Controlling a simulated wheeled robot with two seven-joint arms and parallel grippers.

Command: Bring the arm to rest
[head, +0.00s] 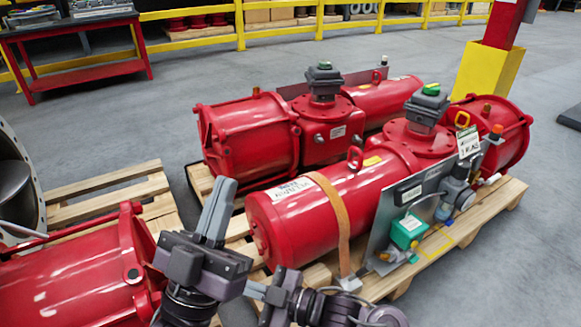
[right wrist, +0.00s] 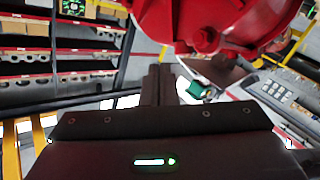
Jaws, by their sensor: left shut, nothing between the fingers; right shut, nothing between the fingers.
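My left gripper (head: 222,190) stands at the lower middle of the head view, its fingers together and pointing up, with nothing between them. It appears in front of the strapped red valve actuator (head: 310,215); I see no contact. My right arm (head: 340,305) comes in from the bottom right of the head view, low beside the left gripper. In the right wrist view my right gripper (right wrist: 160,72) has its fingers together and empty. A red actuator part (right wrist: 205,22) hangs over the top of that view, near the fingertips; whether they touch I cannot tell.
A second red actuator (head: 250,135) lies behind the strapped one. Another red cylinder (head: 75,280) fills the lower left. Wooden pallets (head: 105,190) lie under and between them. A red table (head: 85,75) and yellow railing (head: 240,25) stand behind. Grey floor (head: 545,200) is clear at right.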

